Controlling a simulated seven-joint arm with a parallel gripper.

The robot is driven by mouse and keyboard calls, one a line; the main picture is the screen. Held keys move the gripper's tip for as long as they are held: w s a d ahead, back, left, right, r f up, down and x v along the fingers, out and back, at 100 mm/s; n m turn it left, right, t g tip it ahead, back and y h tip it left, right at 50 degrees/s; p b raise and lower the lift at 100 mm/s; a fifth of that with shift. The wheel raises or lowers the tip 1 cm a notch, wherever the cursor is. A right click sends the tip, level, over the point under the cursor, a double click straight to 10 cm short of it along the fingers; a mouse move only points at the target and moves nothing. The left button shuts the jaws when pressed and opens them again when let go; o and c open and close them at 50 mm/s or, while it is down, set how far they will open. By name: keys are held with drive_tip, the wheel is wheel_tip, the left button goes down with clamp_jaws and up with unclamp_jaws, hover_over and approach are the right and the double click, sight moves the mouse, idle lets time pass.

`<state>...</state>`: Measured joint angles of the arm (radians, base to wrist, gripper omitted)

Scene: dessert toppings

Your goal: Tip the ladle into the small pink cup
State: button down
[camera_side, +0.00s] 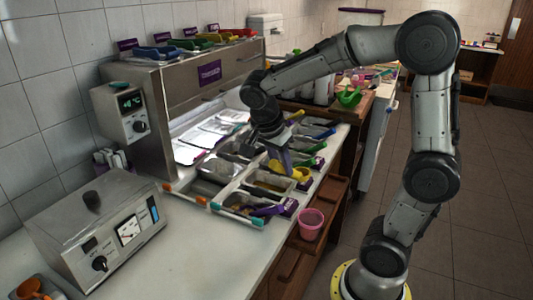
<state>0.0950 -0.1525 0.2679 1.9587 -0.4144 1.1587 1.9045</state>
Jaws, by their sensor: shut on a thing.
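What the ladle holds cannot be made out.
A purple ladle (266,211) lies at the front tray, close to the cup. Blue (319,134) and green (310,148) ladles lie farther back. A metal dispenser (170,95) stands behind the trays. The counter's front left (190,255) is clear.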

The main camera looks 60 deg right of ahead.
drive_tip(key=s+a+r+n+t, duration=0.1)
drive_tip(key=s+a+n, duration=0.25)
drive_tip(key=s, duration=0.35)
wheel_tip(320, 180, down, 8)
drive_tip(key=a+n+g+h, duration=0.1)
drive_tip(key=n+h, duration=0.5)
drive_tip(key=n, duration=0.6)
drive_tip(key=a+n+g+h, duration=0.1)
drive_tip(key=n+g+h, duration=0.2)
drive_tip(key=n, duration=1)
drive_tip(key=h, duration=0.3)
drive_tip(key=shift+a+r+g+h, duration=0.25)
drive_tip(key=shift+a+g+h, duration=0.05)
drive_tip(key=shift+a+g, duration=0.1)
idle(0.4)
